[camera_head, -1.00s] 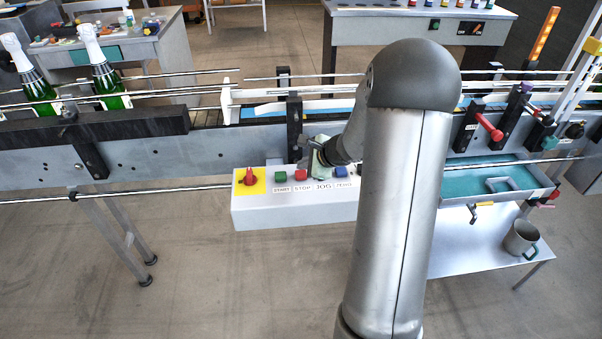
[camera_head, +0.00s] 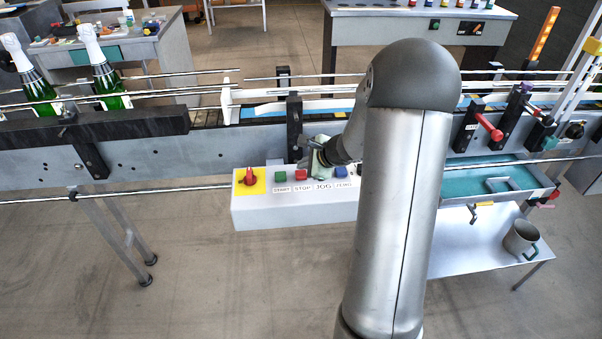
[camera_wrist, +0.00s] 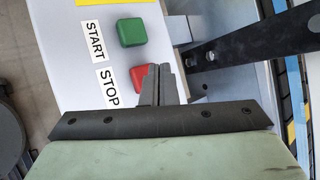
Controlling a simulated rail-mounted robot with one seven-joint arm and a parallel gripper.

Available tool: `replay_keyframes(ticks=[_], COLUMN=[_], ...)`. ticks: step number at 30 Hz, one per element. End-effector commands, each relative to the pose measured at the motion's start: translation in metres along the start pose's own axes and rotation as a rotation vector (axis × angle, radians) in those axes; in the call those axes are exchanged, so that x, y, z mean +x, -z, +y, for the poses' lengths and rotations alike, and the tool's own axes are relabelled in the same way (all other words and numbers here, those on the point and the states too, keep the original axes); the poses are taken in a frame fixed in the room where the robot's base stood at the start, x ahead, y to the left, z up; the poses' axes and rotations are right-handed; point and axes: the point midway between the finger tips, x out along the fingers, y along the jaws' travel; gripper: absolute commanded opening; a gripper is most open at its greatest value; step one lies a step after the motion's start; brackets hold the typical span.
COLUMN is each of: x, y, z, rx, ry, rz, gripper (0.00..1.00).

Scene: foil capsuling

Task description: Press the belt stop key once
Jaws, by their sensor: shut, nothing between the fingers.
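The red key (camera_head: 301,175) labelled STOP sits on the sloped grey control box (camera_head: 290,212), between the green START key (camera_head: 281,176) and the JOG key. It also shows in the wrist view (camera_wrist: 138,74), partly hidden by my fingers. My gripper (camera_head: 307,168) is shut and empty, with its fingertips at the STOP key. In the wrist view the fingertips (camera_wrist: 158,70) overlap the key's right edge. I cannot tell whether they touch it.
A red rotary knob on a yellow plate (camera_head: 249,182) is at the box's left end. A blue key (camera_head: 341,172) is to the right. A black bracket (camera_wrist: 250,42) stands close beside my fingers. Champagne bottles (camera_head: 103,72) stand on the conveyor.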

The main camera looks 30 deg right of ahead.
Motion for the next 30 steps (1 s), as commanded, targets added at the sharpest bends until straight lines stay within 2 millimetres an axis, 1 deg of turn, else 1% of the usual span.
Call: replay_keyframes(ticks=[11,30], x=[0.0064,0.0075], y=[0.0047,0.0055], z=[0.0046,0.0054], rx=[-0.002,0.000], ry=[0.000,0.000], rz=[0.000,0.000], gripper=[0.00,0.00])
